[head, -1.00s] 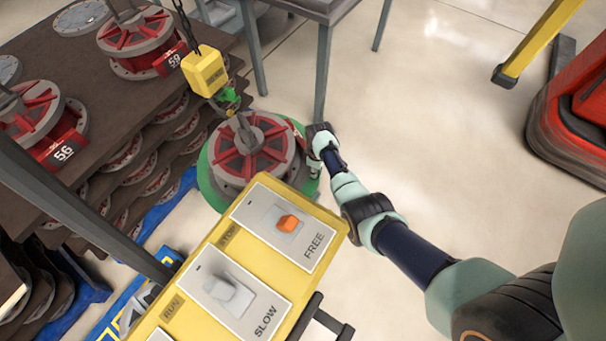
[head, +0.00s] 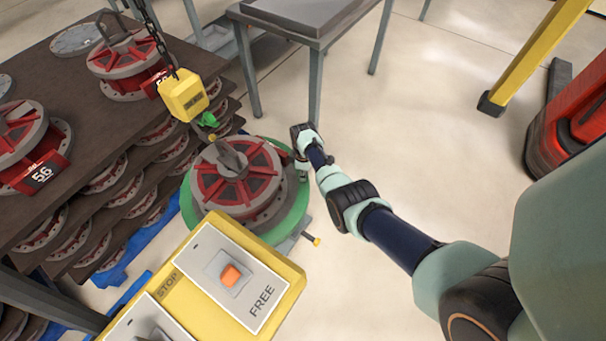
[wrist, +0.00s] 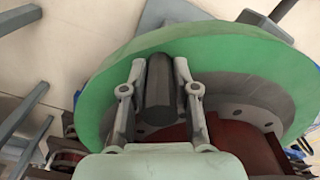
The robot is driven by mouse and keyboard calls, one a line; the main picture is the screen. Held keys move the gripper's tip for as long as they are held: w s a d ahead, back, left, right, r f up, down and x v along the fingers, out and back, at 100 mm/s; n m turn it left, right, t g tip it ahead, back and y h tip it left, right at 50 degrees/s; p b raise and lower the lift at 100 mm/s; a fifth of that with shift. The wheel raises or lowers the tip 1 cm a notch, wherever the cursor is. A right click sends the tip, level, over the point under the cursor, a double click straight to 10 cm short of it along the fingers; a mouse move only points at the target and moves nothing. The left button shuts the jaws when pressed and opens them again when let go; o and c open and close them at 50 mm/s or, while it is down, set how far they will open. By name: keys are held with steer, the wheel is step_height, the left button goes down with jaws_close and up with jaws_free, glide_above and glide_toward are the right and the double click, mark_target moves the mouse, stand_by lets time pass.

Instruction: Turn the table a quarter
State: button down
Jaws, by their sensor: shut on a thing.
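The round green turntable (head: 293,218) stands low on the floor in the head view, with a red and grey flanged wheel (head: 262,188) on it. Its thick green rim also fills the top of the wrist view (wrist: 220,38). My gripper (head: 301,168) is at the right side of the rim. In the wrist view, my gripper (wrist: 158,70) has its two fingers on either side of a dark upright peg (wrist: 158,88) at the rim and is shut on it. The peg is hidden in the head view.
A yellow hoist block (head: 184,96) with a green hook (head: 207,120) hangs just beyond the wheel. A yellow control box (head: 285,275) with an orange switch is in front. A rack of similar wheels (head: 125,150) stands left, a grey table (head: 305,18) behind.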

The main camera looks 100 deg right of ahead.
steer(key=shift+d, duration=0.2)
stand_by(0.3)
steer(key=shift+f, duration=0.1)
steer(key=c, duration=1.2)
jaws_free()
steer(key=o, duration=0.3)
steer(key=shift+d, duration=0.25)
steer(key=shift+a, duration=0.1)
steer(key=shift+r, duration=0.2)
step_height(320, 180, up, 12)
steer(key=shift+f, duration=0.1)
